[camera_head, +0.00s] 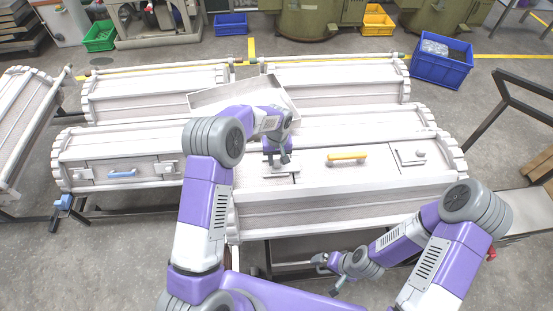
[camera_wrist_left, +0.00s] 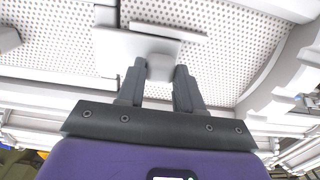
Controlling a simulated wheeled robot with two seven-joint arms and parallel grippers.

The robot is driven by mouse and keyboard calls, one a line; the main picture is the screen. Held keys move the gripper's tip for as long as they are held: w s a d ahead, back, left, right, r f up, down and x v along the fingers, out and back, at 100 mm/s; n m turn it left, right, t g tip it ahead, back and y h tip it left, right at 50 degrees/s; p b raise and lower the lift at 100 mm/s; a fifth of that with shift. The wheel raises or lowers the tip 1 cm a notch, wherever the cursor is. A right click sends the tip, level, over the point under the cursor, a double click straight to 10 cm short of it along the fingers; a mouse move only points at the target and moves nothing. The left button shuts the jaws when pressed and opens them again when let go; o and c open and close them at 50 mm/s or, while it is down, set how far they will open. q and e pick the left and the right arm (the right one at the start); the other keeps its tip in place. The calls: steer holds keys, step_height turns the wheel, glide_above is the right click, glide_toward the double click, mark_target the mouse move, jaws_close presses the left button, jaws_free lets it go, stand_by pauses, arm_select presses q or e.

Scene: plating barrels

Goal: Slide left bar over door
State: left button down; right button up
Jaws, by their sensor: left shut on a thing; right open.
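The barrel in front of me has a white door (camera_head: 335,171) with a yellow handle (camera_head: 347,156). The left bar (camera_head: 283,171) is a small pale plate at the door's left end, partly hidden under my left gripper (camera_head: 277,160). In the left wrist view my left gripper (camera_wrist_left: 160,72) is shut on the grey knob of the bar (camera_wrist_left: 135,46), above perforated panels. Whether the bar overlaps the door edge is hard to tell. The right bar (camera_head: 411,157) lies at the door's right end with its own knob. My right gripper (camera_head: 327,273) is open and empty, low in front of the barrel.
Another barrel (camera_head: 115,160) with a blue handle lies to the left, and more barrels lie behind. An open white tray-like piece (camera_head: 212,98) sits behind my left wrist. A dark rail frame (camera_head: 487,122) stands at the right. Blue bins (camera_head: 441,71) are on the floor behind.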

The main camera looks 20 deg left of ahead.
mark_target(278, 161)
arm_select(q)
steer(key=shift+d+r, duration=0.1)
steer(key=shift+d, duration=0.2)
steer(key=shift+a, duration=0.1)
steer(key=c, duration=0.7)
jaws_free()
steer(key=shift+w, duration=0.1)
step_height(278, 161, up, 8)
steer(key=shift+f+p, duration=0.25)
steer(key=shift+p, duration=0.3)
